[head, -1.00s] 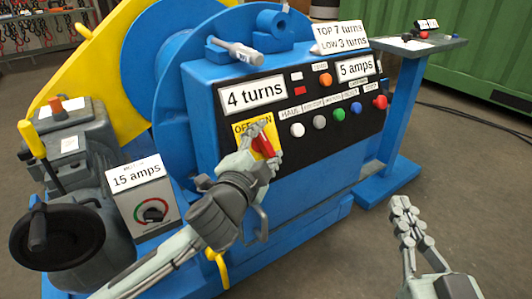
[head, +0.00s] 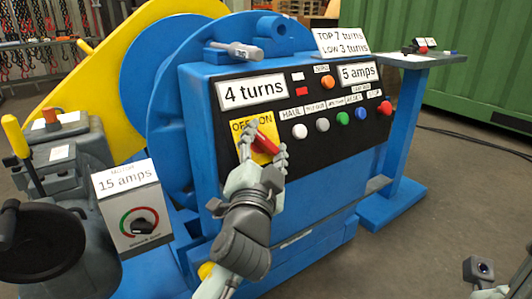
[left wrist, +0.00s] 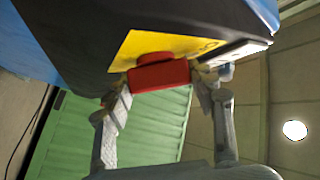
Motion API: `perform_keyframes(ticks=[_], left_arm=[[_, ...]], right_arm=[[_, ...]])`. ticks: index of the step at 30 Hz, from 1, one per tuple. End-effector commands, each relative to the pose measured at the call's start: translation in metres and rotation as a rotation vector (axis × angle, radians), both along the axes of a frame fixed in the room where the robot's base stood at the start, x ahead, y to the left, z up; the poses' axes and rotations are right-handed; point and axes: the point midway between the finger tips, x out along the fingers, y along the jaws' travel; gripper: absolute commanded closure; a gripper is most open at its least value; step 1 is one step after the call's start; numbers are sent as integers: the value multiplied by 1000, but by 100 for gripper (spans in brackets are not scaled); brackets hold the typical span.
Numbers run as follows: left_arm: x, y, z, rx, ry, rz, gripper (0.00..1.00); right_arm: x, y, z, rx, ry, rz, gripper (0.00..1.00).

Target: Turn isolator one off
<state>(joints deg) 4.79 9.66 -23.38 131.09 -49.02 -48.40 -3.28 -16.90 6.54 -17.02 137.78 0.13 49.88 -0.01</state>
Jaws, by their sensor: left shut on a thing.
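The isolator is a red handle (head: 268,145) on a yellow plate (head: 240,133) marked OFF and ON, on the front of the blue machine's black panel. In the head view the handle slants from upper left to lower right. My left gripper (head: 262,152) is shut on the handle, with fingers on both sides of it. In the left wrist view the red handle (left wrist: 158,76) lies between the fingertips, in front of the yellow plate (left wrist: 150,45). The gripper hides part of the plate in the head view. Only a piece of my right arm shows at the lower right.
Several coloured buttons (head: 343,118) sit right of the isolator. A motor box (head: 131,213) with a dial and a dark handwheel (head: 38,240) stand at the left. A blue pedestal table (head: 397,130) stands at the right. The floor at the lower right is open.

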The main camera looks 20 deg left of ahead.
Motion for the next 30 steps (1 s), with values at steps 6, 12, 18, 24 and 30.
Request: perform_keyframes(ticks=[6, 12, 18, 24, 30], left_arm=[[0, 0, -1, -14, -16, 11, 74], [0, 0, 0, -15, -18, 12, 74], [0, 0, 0, -15, -18, 12, 74], [0, 0, 0, -14, -18, 11, 23], [0, 0, 0, -14, -18, 11, 23]], right_arm=[[1, 1, 0, -12, -15, 1, 100], [2, 2, 1, -15, -13, 1, 100], [2, 2, 1, -15, -13, 1, 100], [2, 2, 1, -15, -13, 1, 100], [2, 2, 1, -15, -13, 1, 100]])
